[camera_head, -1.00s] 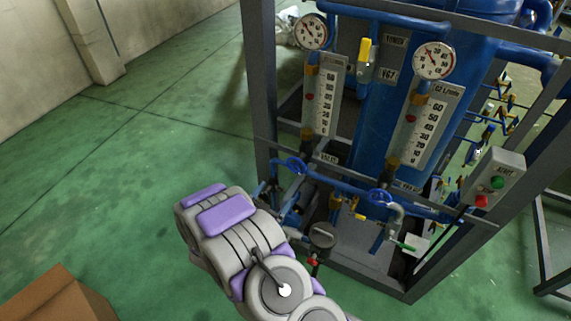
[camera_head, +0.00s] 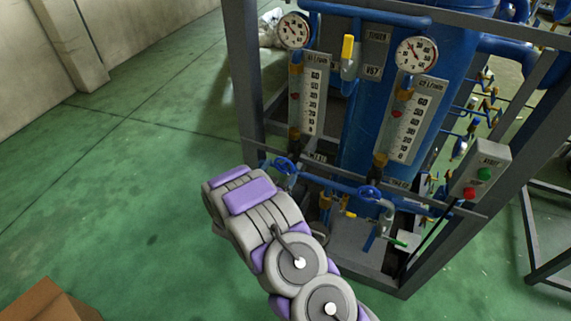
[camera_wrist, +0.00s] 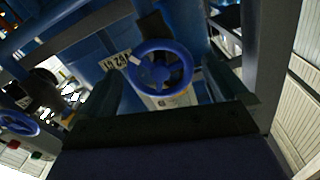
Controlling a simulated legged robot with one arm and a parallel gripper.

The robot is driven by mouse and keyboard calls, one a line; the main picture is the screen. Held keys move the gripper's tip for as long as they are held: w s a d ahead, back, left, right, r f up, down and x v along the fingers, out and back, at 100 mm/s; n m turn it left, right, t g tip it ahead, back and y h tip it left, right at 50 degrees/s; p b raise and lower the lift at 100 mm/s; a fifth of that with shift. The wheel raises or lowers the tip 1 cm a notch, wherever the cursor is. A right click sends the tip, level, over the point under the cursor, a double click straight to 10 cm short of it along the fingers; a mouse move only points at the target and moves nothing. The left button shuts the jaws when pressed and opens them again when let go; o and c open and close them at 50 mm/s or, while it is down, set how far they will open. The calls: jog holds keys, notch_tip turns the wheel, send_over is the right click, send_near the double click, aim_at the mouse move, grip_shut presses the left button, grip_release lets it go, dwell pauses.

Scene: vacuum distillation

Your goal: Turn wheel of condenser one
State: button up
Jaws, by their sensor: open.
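The blue wheel of condenser one (camera_head: 285,165) is the left of two blue wheels on the rack's front pipe, under the flow scale marked C1. In the wrist view the blue wheel (camera_wrist: 160,67) faces me near the middle, with its spokes showing. My gripper (camera_wrist: 160,73) is open, one dark finger on each side of the wheel. Gaps show between the fingers and the rim; I cannot tell whether the fingertips reach its depth. In the head view my arm covers the gripper.
The second blue wheel (camera_head: 370,193) is to the right, and at the left in the wrist view (camera_wrist: 18,122). A control box (camera_head: 481,172) with green and red buttons is on the rack's right. The rack frame (camera_head: 243,75) borders the pipes. Green floor is free at left.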

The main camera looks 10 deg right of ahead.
aim_at(283, 168)
jog(key=shift+x, duration=2.4)
jog(key=shift+c, duration=0.3)
